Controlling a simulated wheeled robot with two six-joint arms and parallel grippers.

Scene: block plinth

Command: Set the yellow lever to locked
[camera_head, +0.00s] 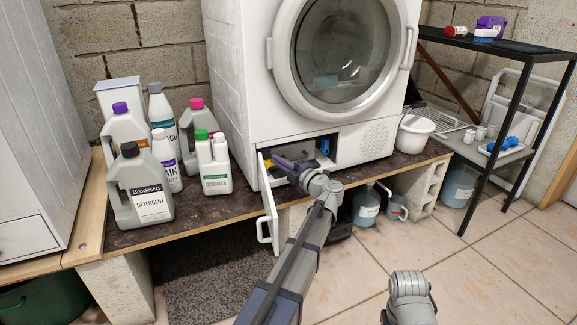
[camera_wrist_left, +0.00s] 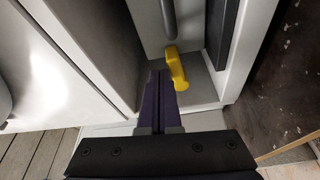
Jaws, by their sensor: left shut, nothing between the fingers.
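The yellow lever (camera_wrist_left: 178,68) shows in the left wrist view, inside the open lower compartment of the white machine (camera_head: 238,75), beside a grey tube. In the head view the gripper and compartment edges largely hide it. My left gripper (camera_wrist_left: 158,73) is shut and empty, its fingertips inside the compartment just left of the lever in the wrist view. I cannot tell whether they touch it. My left arm reaches the compartment from below in the head view, gripper (camera_head: 287,166) at the opening. My right gripper is out of view; only a part of my right arm shows.
The small white compartment door (camera_head: 268,205) hangs open left of my left arm. Several detergent bottles (camera_head: 145,190) stand on the plinth at left. A blue item (camera_head: 325,147) is inside the compartment. A black shelf (camera_head: 500,48) stands further right.

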